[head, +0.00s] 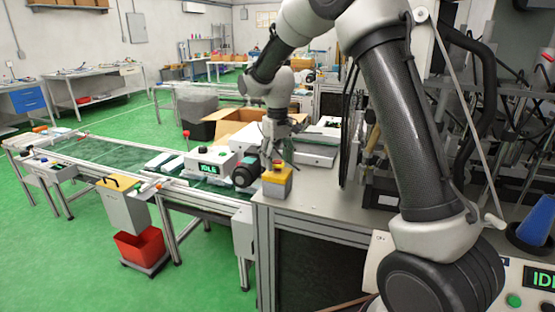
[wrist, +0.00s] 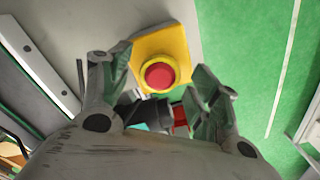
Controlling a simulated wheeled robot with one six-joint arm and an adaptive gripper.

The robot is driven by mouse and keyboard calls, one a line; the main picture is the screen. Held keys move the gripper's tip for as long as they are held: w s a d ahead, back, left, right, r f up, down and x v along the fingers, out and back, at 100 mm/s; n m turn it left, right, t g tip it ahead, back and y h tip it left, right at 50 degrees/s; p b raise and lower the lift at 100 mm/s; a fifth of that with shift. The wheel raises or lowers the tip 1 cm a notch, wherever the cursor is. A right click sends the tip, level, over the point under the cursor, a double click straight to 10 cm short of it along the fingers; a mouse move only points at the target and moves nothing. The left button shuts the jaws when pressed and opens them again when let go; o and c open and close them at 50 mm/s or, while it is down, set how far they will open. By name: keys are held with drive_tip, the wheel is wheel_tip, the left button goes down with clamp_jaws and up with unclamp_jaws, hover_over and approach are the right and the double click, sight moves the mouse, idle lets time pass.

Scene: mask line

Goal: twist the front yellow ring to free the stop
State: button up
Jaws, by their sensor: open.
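The emergency stop is a yellow-topped box (head: 278,180) near the left edge of the grey bench in the head view. In the wrist view its yellow housing (wrist: 172,42) carries a round red button (wrist: 159,75) with a yellow ring (wrist: 171,64) around it. My gripper (head: 283,155) is above and close to the stop in the head view. In the wrist view my gripper (wrist: 162,70) is open, with one finger on each side of the button. I see space between the fingers and the ring, and nothing is held.
A dark round-ended device (head: 245,171) stands just left of the stop. A white machine with an IDLE display (head: 212,168) sits over the conveyor (head: 95,152). An open cardboard box (head: 228,122) is behind. The bench top (head: 325,198) right of the stop is clear.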

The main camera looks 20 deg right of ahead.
wheel_tip(320, 180, up, 12)
idle(0.5)
drive_tip(key=s+d+m+t, duration=0.1)
drive_tip(key=s+d, duration=0.4)
drive_tip(key=s, duration=0.6)
drive_tip(key=s+d+r+m+t, duration=0.1)
drive_tip(key=s+d, duration=0.3)
drive_tip(key=s, duration=0.7)
drive_tip(key=s+d+m+t, duration=0.1)
drive_tip(key=s+d, duration=0.4)
drive_tip(key=s, duration=0.7)
drive_tip(key=shift+d+r+m+t, duration=0.2)
drive_tip(key=shift+d+m+t, duration=0.2)
drive_tip(key=shift+t, duration=0.3)
